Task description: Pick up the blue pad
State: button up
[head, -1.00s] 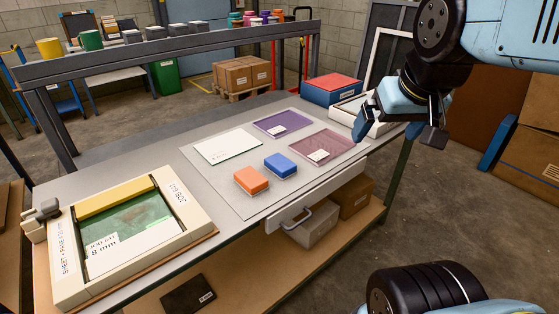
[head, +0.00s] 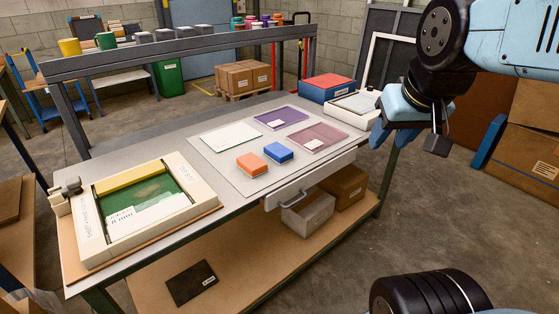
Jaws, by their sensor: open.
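A white sheet (head: 230,137), a purple tray (head: 282,118) and a pink tray (head: 318,137) lie around the pads. A framed press (head: 88,222) fills the bench's left end. A red-and-blue box (head: 326,88) stands at the back right. A raised rail (head: 190,47) runs behind.

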aim_at(275, 151)
jog(key=k, duration=0.9)
jog(key=z, duration=0.6)
jog(key=i, duration=2.1)
jog(key=u, duration=0.6)
jog(key=k, duration=0.8)
jog(key=u, duration=0.2)
jog(key=i, duration=0.85)
jog(key=z, duration=0.1)
